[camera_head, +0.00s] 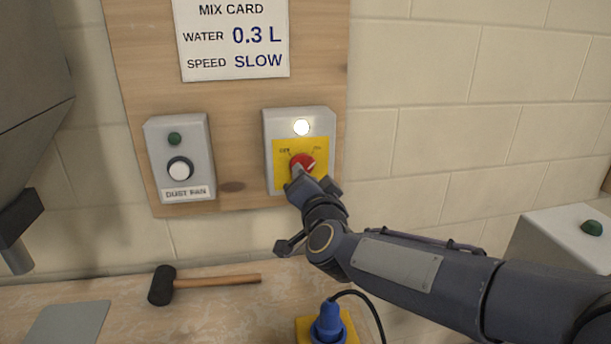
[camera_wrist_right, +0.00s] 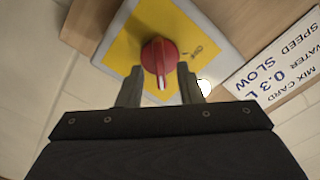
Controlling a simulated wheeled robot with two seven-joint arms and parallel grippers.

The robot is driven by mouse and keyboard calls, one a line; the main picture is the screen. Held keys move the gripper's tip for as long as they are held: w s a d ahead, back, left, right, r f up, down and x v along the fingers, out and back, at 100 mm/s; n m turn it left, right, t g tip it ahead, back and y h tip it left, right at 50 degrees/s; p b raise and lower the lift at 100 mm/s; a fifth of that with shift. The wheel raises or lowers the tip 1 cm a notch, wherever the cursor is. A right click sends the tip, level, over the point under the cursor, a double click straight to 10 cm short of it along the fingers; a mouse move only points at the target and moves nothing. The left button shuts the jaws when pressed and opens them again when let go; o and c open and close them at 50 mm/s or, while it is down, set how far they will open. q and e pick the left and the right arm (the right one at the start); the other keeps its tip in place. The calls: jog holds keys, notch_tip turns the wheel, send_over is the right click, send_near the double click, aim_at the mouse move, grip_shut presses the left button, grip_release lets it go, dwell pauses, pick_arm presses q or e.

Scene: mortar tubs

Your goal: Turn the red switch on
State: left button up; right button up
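The red switch (camera_head: 302,162) is a round knob with a pale mark, on a yellow plate (camera_head: 284,180) of a grey box on the wooden board. It also shows in the right wrist view (camera_wrist_right: 158,55), its pale mark pointing down towards the gripper's palm. The round lamp (camera_head: 301,127) above the switch glows white. My right gripper (camera_wrist_right: 160,80) is at the switch, its two fingers apart and on either side of the knob's lower part. I cannot tell whether they touch it. In the head view the gripper (camera_head: 303,178) partly hides the plate. My left gripper is not in view.
A mix card (camera_head: 233,40) hangs above. A mallet (camera_head: 200,283), a grey plate (camera_head: 68,322) and a blue plug (camera_head: 328,322) are on the bench. A grey machine (camera_head: 30,60) stands left.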

jog(key=s, duration=0.2)
jog(key=s+d, duration=0.1)
jog(key=s, duration=0.2)
jog(key=shift+s, duration=0.3)
jog(key=s+d+f+n+g+y+p, duration=0.2)
jog(key=s+d+n+g+y+p, duration=0.15)
jog(key=s+d, duration=0.5)
jog(key=s+d+f+n+g+h+p, duration=0.1)
jog(key=s+d+f+g, duration=0.3)
jog(key=s, duration=0.6)
jog(key=s+d+f+n+g+h+p, duration=0.1)
jog(key=s+d+f+g+h, duration=0.1)
jog(key=s+d+f+g, duration=0.2)
jog(key=s+d+f, duration=0.2)
jog(key=s+f, duration=0.2)
jog(key=s, duration=0.2)
jog(key=shift+d+f, duration=0.2)
jog(key=shift+d, duration=0.15)
